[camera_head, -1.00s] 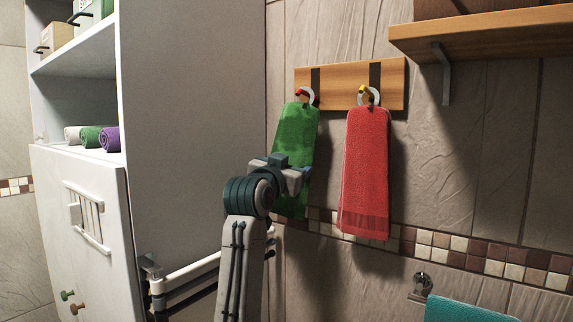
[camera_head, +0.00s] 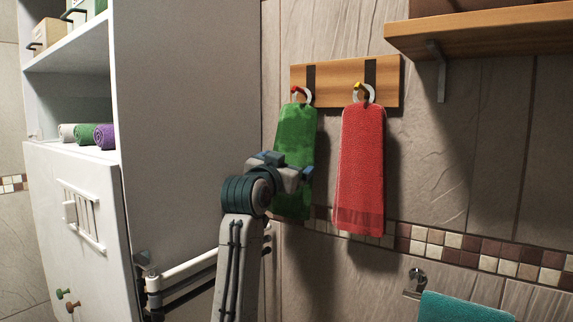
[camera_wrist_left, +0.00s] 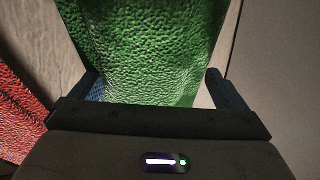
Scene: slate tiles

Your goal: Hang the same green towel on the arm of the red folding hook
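The green towel (camera_head: 294,140) hangs on the wall rack at the hook with the red tip (camera_head: 296,90). In the left wrist view the green towel (camera_wrist_left: 150,45) fills the middle, between and beyond the fingers. My left gripper (camera_head: 303,174) is in front of the towel's lower half and hides part of it. Its fingers stand wide apart, one on each side of the towel, as the left wrist view (camera_wrist_left: 158,85) shows, with a gap on the right side. My right gripper is not in view.
A red towel (camera_head: 361,165) hangs close on the right, on the yellow-tipped hook (camera_head: 357,88). A white cabinet (camera_head: 175,110) stands at left with rolled towels (camera_head: 88,135). A wooden shelf (camera_head: 490,32) juts out at upper right. A teal towel (camera_head: 465,307) hangs low right.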

